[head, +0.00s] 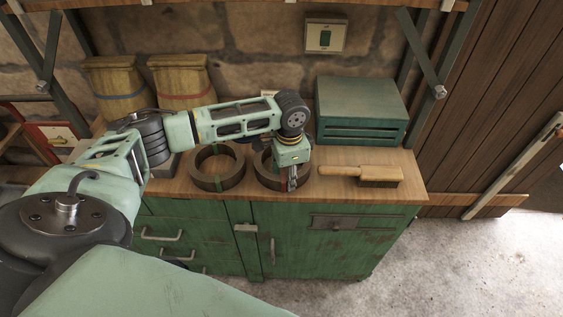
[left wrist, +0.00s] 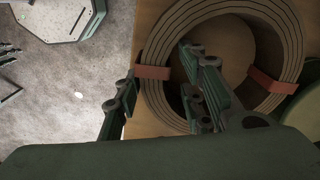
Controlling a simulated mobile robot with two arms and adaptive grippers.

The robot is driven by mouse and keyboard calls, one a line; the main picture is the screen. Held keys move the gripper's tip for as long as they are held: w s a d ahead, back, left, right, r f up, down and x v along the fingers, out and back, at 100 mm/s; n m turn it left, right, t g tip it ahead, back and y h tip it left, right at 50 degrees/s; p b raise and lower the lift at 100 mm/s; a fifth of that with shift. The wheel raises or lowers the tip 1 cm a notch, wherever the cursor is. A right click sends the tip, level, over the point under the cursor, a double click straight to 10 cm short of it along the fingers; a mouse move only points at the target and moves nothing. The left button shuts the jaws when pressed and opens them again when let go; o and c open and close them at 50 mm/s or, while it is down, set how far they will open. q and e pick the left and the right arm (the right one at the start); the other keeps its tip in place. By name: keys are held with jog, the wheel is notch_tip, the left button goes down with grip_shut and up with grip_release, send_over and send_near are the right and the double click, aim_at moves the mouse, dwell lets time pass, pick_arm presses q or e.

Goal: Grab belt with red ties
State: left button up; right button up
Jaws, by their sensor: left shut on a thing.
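The belt with red ties (head: 262,179) is a dark coiled ring lying on the wooden worktop in the head view. In the left wrist view the belt (left wrist: 160,50) fills the upper right, with a red tie on each side. My left gripper (head: 289,182) reaches down over the belt's front right part. In the wrist view my left gripper (left wrist: 160,95) has one finger outside the ring and the other inside it, shut on the belt's wall. The arm hides part of the ring in the head view. My right gripper is not in view.
A belt with green ties (head: 217,184) lies just left. A wooden-handled brush (head: 360,174) lies to the right, before a green slatted box (head: 361,110). Two sacks (head: 182,82) stand at the back left. A green cabinet (head: 330,245) is under the worktop.

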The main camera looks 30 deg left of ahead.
pick_arm(q)
grip_shut()
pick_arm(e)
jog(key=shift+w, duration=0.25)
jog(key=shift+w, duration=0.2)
